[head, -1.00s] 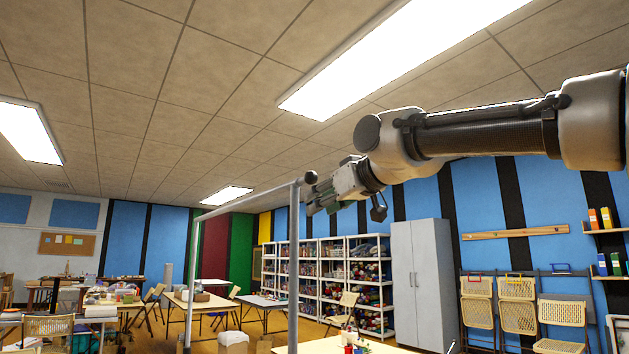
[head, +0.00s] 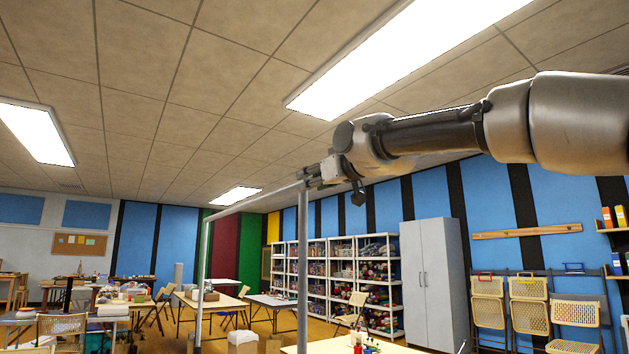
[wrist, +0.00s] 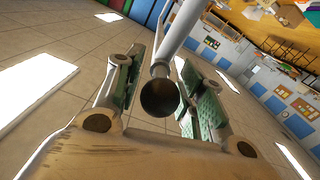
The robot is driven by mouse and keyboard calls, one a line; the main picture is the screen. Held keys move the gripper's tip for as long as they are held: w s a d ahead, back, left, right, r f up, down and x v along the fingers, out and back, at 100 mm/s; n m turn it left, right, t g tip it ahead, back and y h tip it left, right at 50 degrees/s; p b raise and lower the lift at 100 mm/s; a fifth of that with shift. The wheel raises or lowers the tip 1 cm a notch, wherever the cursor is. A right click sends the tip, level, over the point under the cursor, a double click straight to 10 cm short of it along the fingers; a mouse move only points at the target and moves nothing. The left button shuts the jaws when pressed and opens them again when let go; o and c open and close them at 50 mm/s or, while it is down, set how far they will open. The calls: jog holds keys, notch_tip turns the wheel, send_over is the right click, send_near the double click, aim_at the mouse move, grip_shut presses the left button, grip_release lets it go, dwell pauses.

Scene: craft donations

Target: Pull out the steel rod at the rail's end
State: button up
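A grey metal rail (head: 250,204) runs across on upright posts, a near one (head: 303,260) and a far one. In the wrist view the grey tube (wrist: 180,35) points toward the camera and ends in a round dark knob (wrist: 159,97). I cannot tell where a separate steel rod begins. My gripper (head: 308,177) is at the near top end of the rail. In the wrist view its green-padded fingers (wrist: 160,72) stand apart on both sides of the knob and tube, with gaps showing. The knob is hidden by my gripper in the head view.
White shelves (head: 345,275) of craft goods and a grey cabinet (head: 431,283) stand along the back wall. Tables and chairs fill the lower left. Folded chairs (head: 529,303) hang at the right. The space around the rail's end is open below the ceiling lights.

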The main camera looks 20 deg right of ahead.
grip_shut()
jog(key=v, duration=2.1)
jog(key=shift+r, duration=0.1)
grip_release()
jog(key=v, duration=1.2)
